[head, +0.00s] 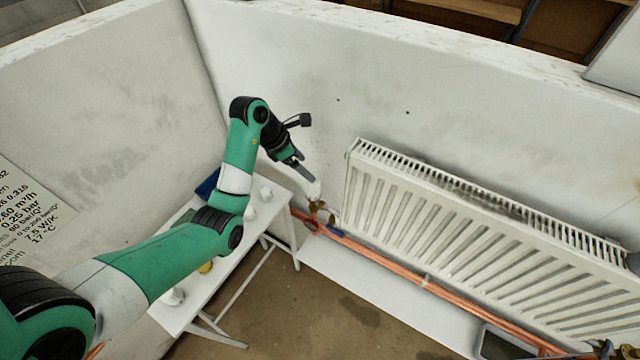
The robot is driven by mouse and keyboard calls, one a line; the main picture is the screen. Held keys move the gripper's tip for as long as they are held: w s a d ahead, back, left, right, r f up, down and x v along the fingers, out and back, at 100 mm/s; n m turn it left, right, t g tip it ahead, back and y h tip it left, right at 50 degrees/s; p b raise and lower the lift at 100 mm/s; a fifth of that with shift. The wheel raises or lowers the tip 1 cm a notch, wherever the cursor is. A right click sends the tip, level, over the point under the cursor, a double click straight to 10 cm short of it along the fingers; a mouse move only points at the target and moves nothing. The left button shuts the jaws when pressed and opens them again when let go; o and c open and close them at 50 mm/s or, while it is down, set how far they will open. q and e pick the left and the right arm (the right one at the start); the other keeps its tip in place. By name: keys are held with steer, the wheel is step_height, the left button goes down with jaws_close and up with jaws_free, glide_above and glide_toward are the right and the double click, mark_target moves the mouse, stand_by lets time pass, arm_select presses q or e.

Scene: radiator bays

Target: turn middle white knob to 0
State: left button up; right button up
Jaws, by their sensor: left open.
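A white knob (314,191) sits on a brass valve at the left end of the radiator, low by the wall. The dial marks on it are too small to read, and I cannot tell from this view alone whether it is the middle one. My left gripper (303,174) is open, pointing down and right, with its fingertips just above and beside the knob. I cannot tell whether they touch it. My right gripper is not in view.
A white radiator (440,230) hangs on the wall to the right, with copper pipes (400,272) below it. A white table (225,262) with several small white items stands left, under my arm. Brown floor (290,320) is clear.

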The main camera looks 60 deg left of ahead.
mark_target(313, 187)
arm_select(q)
steer(key=shift+g, duration=0.5)
steer(key=f+b, duration=0.1)
steer(key=f, duration=0.1)
steer(key=f+b, duration=0.2)
steer(key=a+f+b, duration=0.1)
steer(key=f+b, duration=0.1)
steer(key=f, duration=0.1)
steer(key=b+x, duration=0.1)
steer(key=x, duration=0.1)
steer(key=b+x, duration=0.1)
steer(key=x, duration=0.3)
steer(key=shift+w+f+b, duration=0.1)
steer(key=shift+w+b, duration=0.3)
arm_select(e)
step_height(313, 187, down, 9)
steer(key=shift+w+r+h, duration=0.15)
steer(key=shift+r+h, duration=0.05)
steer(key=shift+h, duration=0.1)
arm_select(q)
steer(key=c, duration=1.4)
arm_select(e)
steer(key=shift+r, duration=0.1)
